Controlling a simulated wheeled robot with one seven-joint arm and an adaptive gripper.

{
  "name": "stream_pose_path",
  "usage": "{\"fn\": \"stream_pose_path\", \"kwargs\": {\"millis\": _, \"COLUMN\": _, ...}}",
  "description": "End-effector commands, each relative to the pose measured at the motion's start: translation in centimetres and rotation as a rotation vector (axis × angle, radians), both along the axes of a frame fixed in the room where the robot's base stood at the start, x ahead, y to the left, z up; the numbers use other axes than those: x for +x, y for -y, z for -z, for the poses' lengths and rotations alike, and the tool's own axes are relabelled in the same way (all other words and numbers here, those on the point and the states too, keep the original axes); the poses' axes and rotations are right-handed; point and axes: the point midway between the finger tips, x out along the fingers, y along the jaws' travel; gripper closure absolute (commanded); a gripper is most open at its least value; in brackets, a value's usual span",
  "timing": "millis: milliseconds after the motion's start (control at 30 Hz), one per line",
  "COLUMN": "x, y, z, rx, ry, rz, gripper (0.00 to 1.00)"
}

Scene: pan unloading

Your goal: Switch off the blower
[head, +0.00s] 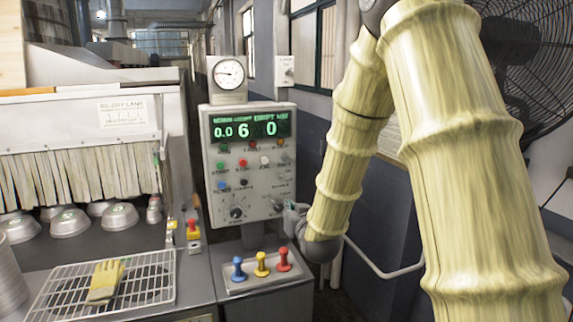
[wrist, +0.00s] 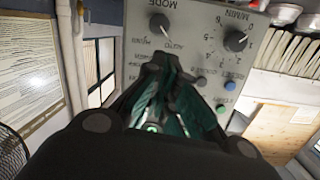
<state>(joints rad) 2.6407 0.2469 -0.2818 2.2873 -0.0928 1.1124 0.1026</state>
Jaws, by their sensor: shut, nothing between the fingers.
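The grey control panel (head: 248,160) stands on a post, with a lit green display, several coloured buttons and a speed knob (head: 236,212). My gripper (head: 290,210) is at the panel's lower right edge. In the wrist view the panel (wrist: 205,45) appears upside down, with the mode knob (wrist: 160,25) and the M/MIN knob (wrist: 236,40). My gripper (wrist: 160,68) is shut and empty, close in front of the panel beside the mode knob; contact cannot be told. The gripper hides part of the panel face. No control readable as the blower's shows.
A large caged fan (head: 535,50) stands at the right. A small white switch box (head: 285,71) is on the wall behind. Blue, yellow and red levers (head: 261,264) stand below the panel. A wire rack (head: 140,285) holds a yellow glove (head: 104,281). Metal pans (head: 69,222) sit left.

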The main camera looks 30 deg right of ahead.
Motion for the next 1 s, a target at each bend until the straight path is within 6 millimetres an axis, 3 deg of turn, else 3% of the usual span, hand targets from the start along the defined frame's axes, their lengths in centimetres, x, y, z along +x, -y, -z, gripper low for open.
{"fn": "stream_pose_path", "kwargs": {"millis": 33, "x": 0.1, "y": 0.7, "z": -2.6, "rx": 0.000, "ry": 0.040, "rz": 0.008, "gripper": 1.00}}
{"fn": "stream_pose_path", "kwargs": {"millis": 100, "x": 0.2, "y": 1.4, "z": -5.1, "rx": -0.002, "ry": 0.083, "rz": 0.018, "gripper": 1.00}}
{"fn": "stream_pose_path", "kwargs": {"millis": 200, "x": 0.2, "y": 2.2, "z": -7.4, "rx": -0.005, "ry": 0.126, "rz": 0.027, "gripper": 1.00}}
{"fn": "stream_pose_path", "kwargs": {"millis": 300, "x": 0.1, "y": 2.6, "z": -8.6, "rx": -0.005, "ry": 0.148, "rz": 0.032, "gripper": 1.00}}
{"fn": "stream_pose_path", "kwargs": {"millis": 767, "x": 0.4, "y": 2.8, "z": -8.9, "rx": -0.005, "ry": 0.153, "rz": 0.033, "gripper": 1.00}}
{"fn": "stream_pose_path", "kwargs": {"millis": 1000, "x": 2.6, "y": 3.5, "z": -9.0, "rx": -0.005, "ry": 0.152, "rz": 0.033, "gripper": 1.00}}
